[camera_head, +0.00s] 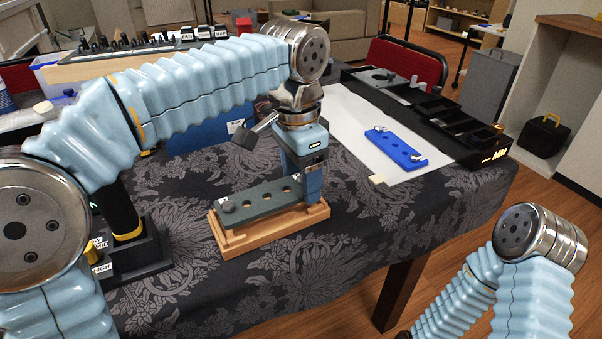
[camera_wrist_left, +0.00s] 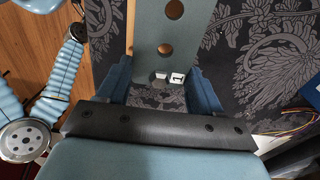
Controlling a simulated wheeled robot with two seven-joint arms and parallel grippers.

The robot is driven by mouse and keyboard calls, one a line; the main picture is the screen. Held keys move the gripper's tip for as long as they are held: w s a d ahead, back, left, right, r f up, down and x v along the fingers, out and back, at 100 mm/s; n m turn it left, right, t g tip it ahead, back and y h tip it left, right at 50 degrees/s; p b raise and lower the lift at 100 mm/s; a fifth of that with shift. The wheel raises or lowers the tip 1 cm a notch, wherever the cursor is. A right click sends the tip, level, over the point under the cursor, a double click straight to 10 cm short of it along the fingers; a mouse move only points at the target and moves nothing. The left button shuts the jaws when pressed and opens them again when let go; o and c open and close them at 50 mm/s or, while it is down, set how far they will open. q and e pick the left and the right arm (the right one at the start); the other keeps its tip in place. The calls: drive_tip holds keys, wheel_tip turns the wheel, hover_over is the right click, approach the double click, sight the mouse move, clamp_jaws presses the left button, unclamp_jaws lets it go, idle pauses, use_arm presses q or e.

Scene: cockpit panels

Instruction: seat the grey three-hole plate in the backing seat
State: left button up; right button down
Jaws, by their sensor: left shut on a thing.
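The grey three-hole plate (camera_head: 258,197) lies lengthwise over the wooden backing seat (camera_head: 240,242), with a silver knob on its left end. The seat's light wood shows along the front and left. The plate looks in line with the seat, but I cannot tell if it is fully down in it. My left gripper (camera_head: 302,190) points down and is shut on the plate's right end, hiding that end. In the left wrist view, the plate (camera_wrist_left: 160,28) runs up from between my fingers (camera_wrist_left: 160,88), with two holes showing. My right gripper is outside both views.
A blue plate (camera_head: 396,149) with silver knobs lies on a white sheet at the right. A black compartment tray (camera_head: 430,110) stands beyond it. A black stand (camera_head: 135,255) sits at the left. The patterned cloth in front of the seat is clear to the table edge.

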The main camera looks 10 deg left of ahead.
use_arm(q)
drive_tip(key=shift+p, duration=0.5)
idle(0.7)
drive_tip(key=shift+f+b, duration=0.55)
drive_tip(key=shift+f, duration=0.2)
drive_tip(key=shift+r, duration=0.15)
drive_tip(key=shift+r+p, duration=0.35)
drive_tip(key=shift+p, duration=0.3)
drive_tip(key=shift+p, duration=0.65)
idle(1.2)
drive_tip(key=shift+f+b, duration=0.3)
drive_tip(key=shift+f, duration=0.15)
drive_tip(key=shift+r, duration=0.1)
